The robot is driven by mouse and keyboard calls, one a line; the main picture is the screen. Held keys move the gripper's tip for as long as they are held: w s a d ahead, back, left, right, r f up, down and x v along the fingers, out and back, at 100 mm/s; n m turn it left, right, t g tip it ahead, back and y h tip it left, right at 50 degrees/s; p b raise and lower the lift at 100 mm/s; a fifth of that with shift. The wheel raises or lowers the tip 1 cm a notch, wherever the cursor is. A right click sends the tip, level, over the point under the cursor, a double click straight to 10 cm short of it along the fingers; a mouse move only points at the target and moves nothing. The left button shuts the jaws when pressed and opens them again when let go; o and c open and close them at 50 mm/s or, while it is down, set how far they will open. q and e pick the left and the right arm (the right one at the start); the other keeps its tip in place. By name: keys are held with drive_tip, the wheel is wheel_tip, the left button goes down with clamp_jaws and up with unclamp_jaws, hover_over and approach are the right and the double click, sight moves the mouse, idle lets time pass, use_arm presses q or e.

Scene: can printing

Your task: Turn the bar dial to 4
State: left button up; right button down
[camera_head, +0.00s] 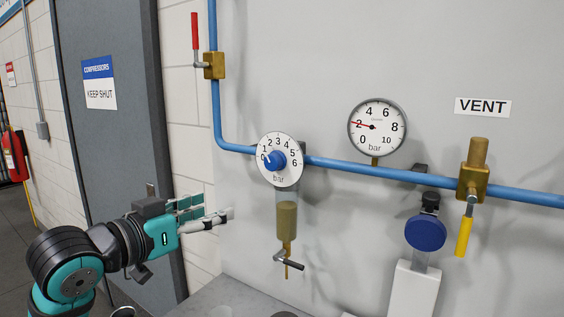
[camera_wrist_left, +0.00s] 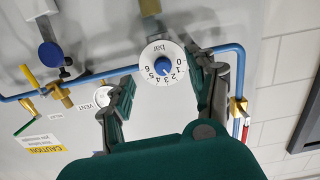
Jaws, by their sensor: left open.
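The bar dial (camera_head: 287,174) is a white round face numbered 0 to 6 on the blue pipe, with a blue knob (camera_head: 274,160) at its centre. I cannot clearly read the knob's setting. My left gripper (camera_head: 216,211) is open and empty, lower left of the dial and apart from it. In the left wrist view the dial (camera_wrist_left: 149,58) appears upside down beyond the spread fingers, roughly between their tips. The round pressure gauge (camera_head: 377,140) to the right has its red needle near 2. My right gripper is not in view.
A blue pipe (camera_head: 340,164) runs along the grey panel. A glass bowl with a drain lever (camera_head: 288,261) hangs below the dial. A red-handled valve (camera_head: 214,66) is upper left; a yellow-handled vent valve (camera_head: 474,183) and blue round part (camera_head: 425,233) are right.

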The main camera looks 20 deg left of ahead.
use_arm(q)
wheel_tip(320, 180, up, 4)
drive_tip(key=t, duration=0.1)
drive_tip(key=p, duration=0.4)
approach(270, 164)
drive_tip(key=shift+h, duration=0.4)
drive_tip(key=w+p, duration=0.1)
drive_tip(key=w, duration=0.1)
drive_tip(key=w+p, duration=0.1)
drive_tip(key=w, duration=0.1)
drive_tip(key=w+p, duration=0.1)
drive_tip(key=w, duration=0.1)
drive_tip(key=shift+w+d+r, duration=0.15)
drive_tip(key=shift+w+d, duration=0.35)
drive_tip(key=shift+w, duration=0.65)
drive_tip(key=c, duration=1.1)
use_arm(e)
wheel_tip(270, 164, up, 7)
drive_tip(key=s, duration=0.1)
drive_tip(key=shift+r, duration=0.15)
